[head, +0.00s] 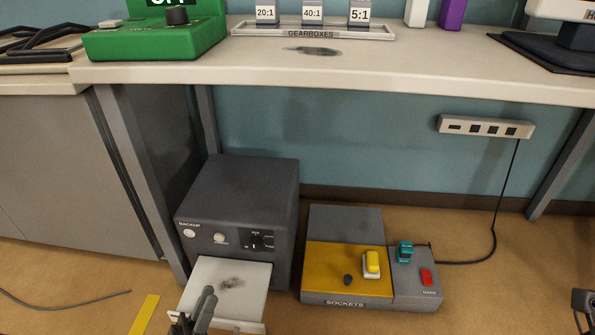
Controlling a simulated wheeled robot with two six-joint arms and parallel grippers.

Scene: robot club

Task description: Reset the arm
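A dark grey box labelled BACKUP (240,205) stands on the floor under the bench, with knobs and a small switch panel (257,242) on its front. A pale plate (240,272) with a dark smudge sticks out low at its front. My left gripper (207,300) is over the plate's front part, seen end-on; its finger gap is unclear. A dark part at the lower right edge may be my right gripper (582,303).
The bench (400,72) overhangs both units, with legs at left and right. On it are a green box (155,40) and a GEARBOXES rack (312,32). A power strip (486,127) hangs on the wall; its cable runs to the SOCKETS unit. Floor right of that unit is mostly clear.

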